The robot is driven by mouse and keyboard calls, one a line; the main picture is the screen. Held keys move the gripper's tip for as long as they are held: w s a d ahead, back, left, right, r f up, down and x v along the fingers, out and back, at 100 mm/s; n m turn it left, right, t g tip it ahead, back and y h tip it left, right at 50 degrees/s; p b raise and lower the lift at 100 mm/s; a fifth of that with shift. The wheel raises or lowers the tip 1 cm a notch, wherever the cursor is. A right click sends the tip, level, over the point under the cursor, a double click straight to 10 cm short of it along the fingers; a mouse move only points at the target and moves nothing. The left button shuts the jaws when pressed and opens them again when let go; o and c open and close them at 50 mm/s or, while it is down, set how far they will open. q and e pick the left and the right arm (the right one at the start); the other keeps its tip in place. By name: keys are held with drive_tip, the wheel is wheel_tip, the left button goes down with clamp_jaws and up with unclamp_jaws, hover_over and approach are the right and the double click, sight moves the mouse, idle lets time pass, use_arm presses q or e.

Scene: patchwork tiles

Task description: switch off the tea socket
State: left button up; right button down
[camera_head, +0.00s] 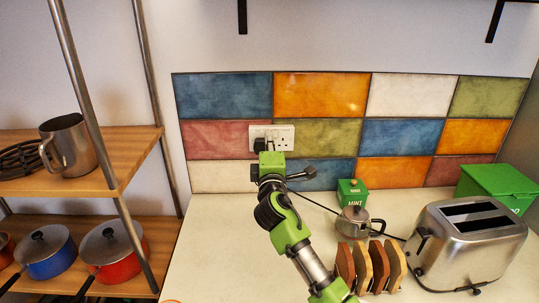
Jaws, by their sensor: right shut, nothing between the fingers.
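A white double wall socket (285,137) is set on the tiled wall above the counter. A black plug (259,145) sits in its left half. The right half looks empty. My right gripper (269,143) reaches up to the left half of the socket, its fingers shut with nothing between them. It covers part of that half, so I cannot tell whether it touches a switch or how the switch stands. A small steel teapot (354,221) with a dark handle stands on the counter. My left gripper is not in view.
A steel toaster (465,245) and a wooden rack of brown slices (370,267) stand at the right. A green mint box (351,192) and a larger green box (497,188) are behind. A dark cord crosses the counter. Shelves with a mug (68,146) and pans stand left.

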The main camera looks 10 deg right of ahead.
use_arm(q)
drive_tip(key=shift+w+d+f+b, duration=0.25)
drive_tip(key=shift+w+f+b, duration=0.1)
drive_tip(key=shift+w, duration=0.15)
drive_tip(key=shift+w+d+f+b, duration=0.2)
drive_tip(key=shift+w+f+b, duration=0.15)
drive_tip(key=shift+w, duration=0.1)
use_arm(e)
drive_tip(key=r+v, duration=0.1)
drive_tip(key=v, duration=0.6)
drive_tip(key=shift+s+r, duration=0.2)
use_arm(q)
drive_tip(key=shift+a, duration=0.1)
